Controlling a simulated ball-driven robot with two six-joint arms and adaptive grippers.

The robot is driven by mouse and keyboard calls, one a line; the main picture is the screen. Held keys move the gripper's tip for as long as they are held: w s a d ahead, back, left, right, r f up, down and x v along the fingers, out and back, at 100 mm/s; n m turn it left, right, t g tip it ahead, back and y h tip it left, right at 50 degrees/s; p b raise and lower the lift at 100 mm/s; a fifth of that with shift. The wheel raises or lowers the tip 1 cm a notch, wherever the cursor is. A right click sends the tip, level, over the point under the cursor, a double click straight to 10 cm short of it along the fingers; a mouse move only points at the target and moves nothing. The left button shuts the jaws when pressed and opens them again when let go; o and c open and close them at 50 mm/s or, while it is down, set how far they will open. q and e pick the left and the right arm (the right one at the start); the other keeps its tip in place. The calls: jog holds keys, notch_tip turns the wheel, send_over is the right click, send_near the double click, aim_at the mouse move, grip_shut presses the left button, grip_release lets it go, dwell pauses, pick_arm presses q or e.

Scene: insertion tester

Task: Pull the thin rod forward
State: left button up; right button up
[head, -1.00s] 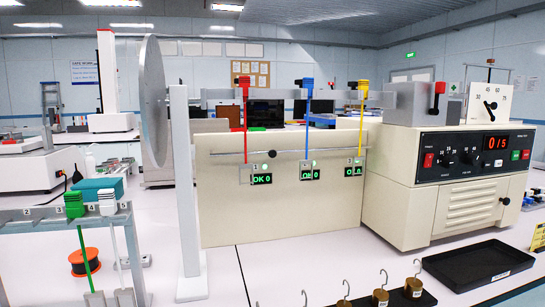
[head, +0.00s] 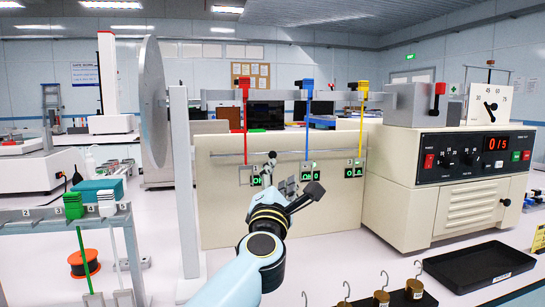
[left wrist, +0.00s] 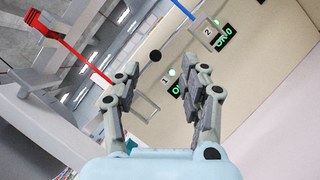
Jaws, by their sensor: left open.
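The thin rod (head: 225,153) runs level across the front of the cream panel (head: 220,215), with a dark ball on it near its middle. In the left wrist view the dark ball (left wrist: 155,56) shows ahead, just above the gap between the fingers. My left gripper (head: 279,181) is in front of the panel, just below the ball, and hides part of the small displays. In the left wrist view my left gripper (left wrist: 165,82) is open, with nothing between its fingers. I cannot tell how close the fingers are to the rod. My right gripper is not in view.
Red (head: 245,125), blue (head: 308,120) and yellow (head: 362,120) hanging rods stand at the panel. A cream control box (head: 450,200) is at the right. Hooked weights (head: 382,298) and a black tray (head: 480,268) are at the front right. A rack (head: 35,215) is at the left.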

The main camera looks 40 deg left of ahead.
aim_at(272, 155)
pick_arm(q)
jog(key=w+a+n, duration=0.1)
jog(key=w+a, duration=0.1)
jog(key=w, duration=0.1)
jog(key=w+a+r+n+g+y, duration=0.1)
jog(key=w+a, duration=0.2)
jog(key=w+a+r, duration=0.1)
jog(key=w+a, duration=0.1)
jog(key=w, duration=0.1)
jog(key=shift+a+r+n+y, duration=0.1)
jog(key=shift+a+n+y, duration=0.3)
jog(key=shift+c, duration=0.2)
jog(key=shift+s+r, duration=0.1)
grip_shut()
